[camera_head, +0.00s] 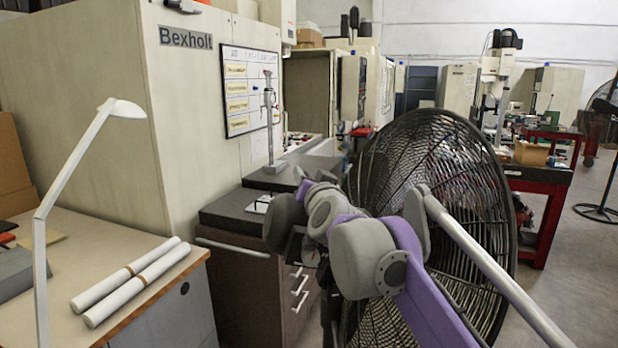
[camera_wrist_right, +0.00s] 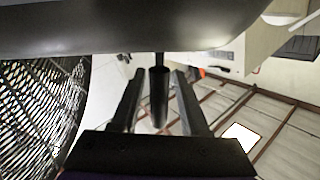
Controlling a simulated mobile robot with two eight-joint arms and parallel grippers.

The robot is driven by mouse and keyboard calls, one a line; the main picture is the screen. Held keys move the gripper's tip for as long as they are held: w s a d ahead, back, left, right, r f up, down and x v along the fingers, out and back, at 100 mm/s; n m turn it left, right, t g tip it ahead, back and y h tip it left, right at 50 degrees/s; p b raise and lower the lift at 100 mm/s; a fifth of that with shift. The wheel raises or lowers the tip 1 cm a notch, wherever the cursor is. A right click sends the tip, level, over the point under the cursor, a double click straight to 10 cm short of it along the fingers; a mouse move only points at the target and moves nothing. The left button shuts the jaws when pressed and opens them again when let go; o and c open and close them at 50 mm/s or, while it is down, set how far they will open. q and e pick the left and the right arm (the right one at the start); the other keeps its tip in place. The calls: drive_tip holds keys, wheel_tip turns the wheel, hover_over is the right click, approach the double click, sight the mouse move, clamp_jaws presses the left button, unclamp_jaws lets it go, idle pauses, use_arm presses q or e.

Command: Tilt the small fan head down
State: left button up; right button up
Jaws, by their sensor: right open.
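The fan head (camera_head: 462,165) is a round black wire cage in the middle of the head view, facing away to the right. My grey and purple right arm covers its near side and hides part of its mount. The cage (camera_wrist_right: 38,105) also fills the left of the right wrist view. There, my right gripper (camera_wrist_right: 158,76) is open, with a dark upright knob (camera_wrist_right: 159,95) between its two fingers and gaps on both sides. The knob joins a large dark rounded body (camera_wrist_right: 120,28), which looks like the fan's motor housing. My left gripper is out of view.
A wooden bench (camera_head: 150,310) with two white rolls and a white lamp (camera_head: 75,170) stands at left. A dark drawer cabinet (camera_head: 240,290) stands behind my arm. A red cart (camera_head: 540,190) is right of the fan, with open floor beyond.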

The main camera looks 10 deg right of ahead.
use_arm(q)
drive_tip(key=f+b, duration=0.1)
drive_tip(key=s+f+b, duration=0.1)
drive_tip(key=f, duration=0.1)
use_arm(e)
drive_tip(key=s, duration=1)
drive_tip(key=shift+s+a, duration=0.2)
drive_tip(key=shift+s, duration=0.2)
